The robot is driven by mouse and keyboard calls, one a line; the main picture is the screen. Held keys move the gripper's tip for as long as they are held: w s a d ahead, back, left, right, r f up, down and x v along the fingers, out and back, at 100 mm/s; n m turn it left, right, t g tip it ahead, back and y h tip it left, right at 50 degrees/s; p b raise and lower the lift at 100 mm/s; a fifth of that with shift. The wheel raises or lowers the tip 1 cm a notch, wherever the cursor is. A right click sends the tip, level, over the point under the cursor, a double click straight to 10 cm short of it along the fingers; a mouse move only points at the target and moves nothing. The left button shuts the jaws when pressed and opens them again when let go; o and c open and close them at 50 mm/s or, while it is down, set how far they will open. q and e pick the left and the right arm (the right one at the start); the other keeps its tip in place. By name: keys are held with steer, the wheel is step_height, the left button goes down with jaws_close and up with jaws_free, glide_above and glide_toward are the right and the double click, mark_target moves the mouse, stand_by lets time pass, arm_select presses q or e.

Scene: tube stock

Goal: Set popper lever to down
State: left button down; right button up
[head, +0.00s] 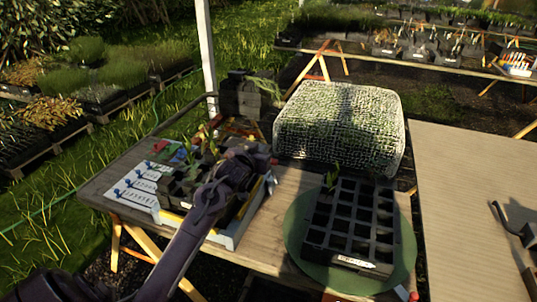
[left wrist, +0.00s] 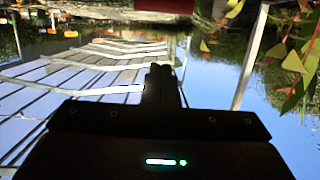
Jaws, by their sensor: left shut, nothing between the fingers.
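My left gripper (head: 248,160) is above the left part of the wooden table, over a crowded black tray of seedlings; its dark fingers also show shut and empty in the left wrist view (left wrist: 160,85). A black cell tray (head: 345,222) sits on a round green disc (head: 296,235) to the right of my left arm, with a seedling at its far left corner. A small white and red-tipped piece (head: 407,293) shows by the table's front edge; I cannot tell whether it is the popper lever. The lever's position cannot be made out.
A mesh-covered block (head: 340,125) stands behind the cell tray. A white board with blue pegs (head: 138,187) lies at the table's left.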

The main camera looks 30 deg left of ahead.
arm_select(q)
steer(key=p+x, duration=0.1)
steer(key=x, duration=0.6)
steer(key=f+p, duration=0.1)
steer(key=s+f+p, duration=0.1)
steer(key=shift+s+d+f, duration=0.2)
steer(key=shift+f, duration=0.1)
steer(key=shift+s+f, duration=0.3)
steer(key=shift+f, duration=0.05)
steer(key=shift+d+f, duration=0.1)
steer(key=shift+f, duration=0.15)
